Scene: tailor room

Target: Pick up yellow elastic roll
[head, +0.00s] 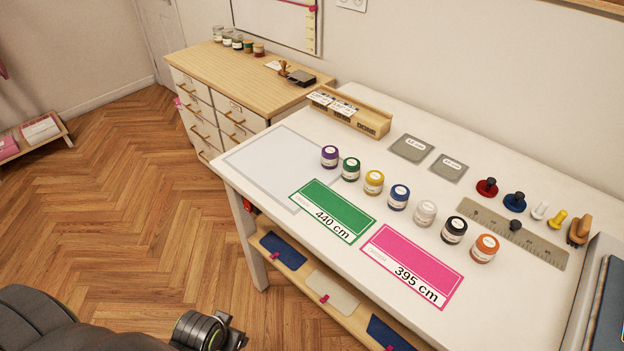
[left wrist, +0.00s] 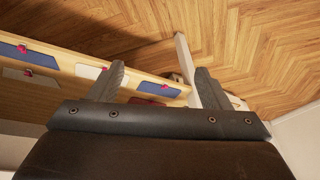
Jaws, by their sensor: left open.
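The yellow elastic roll (head: 374,182) stands upright on the white table, third from the left in a row of rolls. The green roll (head: 350,169) is on its left and the blue roll (head: 399,197) on its right. In the left wrist view my left gripper (left wrist: 160,80) is open and empty, with its two fingers apart. That view shows the floor and the shelf under the table, not the rolls. In the head view only part of my left arm shows at the bottom left. My right gripper is in neither view.
Purple (head: 329,156), white (head: 425,213), black (head: 454,229) and orange (head: 485,248) rolls share the row. Green (head: 333,211) and pink (head: 412,266) cards lie in front. A wooden box (head: 349,112) and grey squares (head: 411,148) lie behind. A ruler (head: 512,235) lies at right.

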